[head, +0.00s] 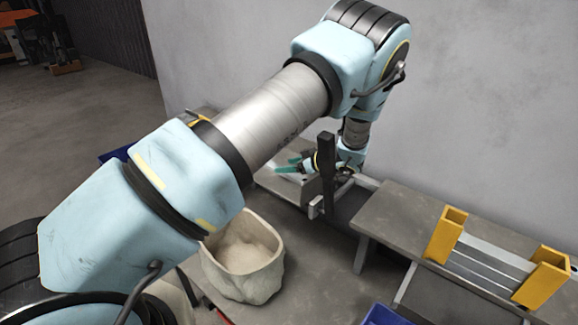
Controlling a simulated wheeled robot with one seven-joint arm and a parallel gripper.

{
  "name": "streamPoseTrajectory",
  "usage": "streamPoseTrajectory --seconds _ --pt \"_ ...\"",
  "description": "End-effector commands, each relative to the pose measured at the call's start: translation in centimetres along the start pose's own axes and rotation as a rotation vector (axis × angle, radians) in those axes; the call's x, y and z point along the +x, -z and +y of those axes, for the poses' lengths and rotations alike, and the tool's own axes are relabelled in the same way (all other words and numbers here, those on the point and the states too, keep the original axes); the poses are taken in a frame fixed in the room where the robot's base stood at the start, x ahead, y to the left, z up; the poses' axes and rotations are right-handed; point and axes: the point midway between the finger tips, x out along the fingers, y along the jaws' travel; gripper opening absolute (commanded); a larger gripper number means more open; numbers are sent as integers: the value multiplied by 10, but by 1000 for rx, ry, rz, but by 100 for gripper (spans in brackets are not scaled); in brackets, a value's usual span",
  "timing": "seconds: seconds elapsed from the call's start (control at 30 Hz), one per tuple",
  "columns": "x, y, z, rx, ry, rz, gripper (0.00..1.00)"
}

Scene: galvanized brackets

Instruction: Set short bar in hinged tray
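My gripper (312,164) is small and far off at the end of my arm, low over a grey work surface (268,181) near the wall. A dark upright post partly covers it, and its fingers are too small and hidden to read. Thin teal parts (288,166) show just left of it; I cannot tell whether they belong to it. I cannot pick out the short bar. I cannot tell for sure which thing is the hinged tray; a dark recessed area with pale edges (364,184) lies right of the post.
The black post (328,172) stands close to my gripper. A grey bench (415,215) runs right along the wall. A rack with yellow ends (446,236) holds long grey bars. A pale sack-like container (243,282) and a blue bin (384,316) are nearer.

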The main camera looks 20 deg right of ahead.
Motion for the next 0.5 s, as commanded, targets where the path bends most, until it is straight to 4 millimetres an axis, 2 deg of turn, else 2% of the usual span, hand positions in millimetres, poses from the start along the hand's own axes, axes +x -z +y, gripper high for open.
streamPoseTrajectory --seconds 0.27,0.5 --pt "-1 1 0 0 0 0 69" --pt "-8 14 0 0 0 -2 69"
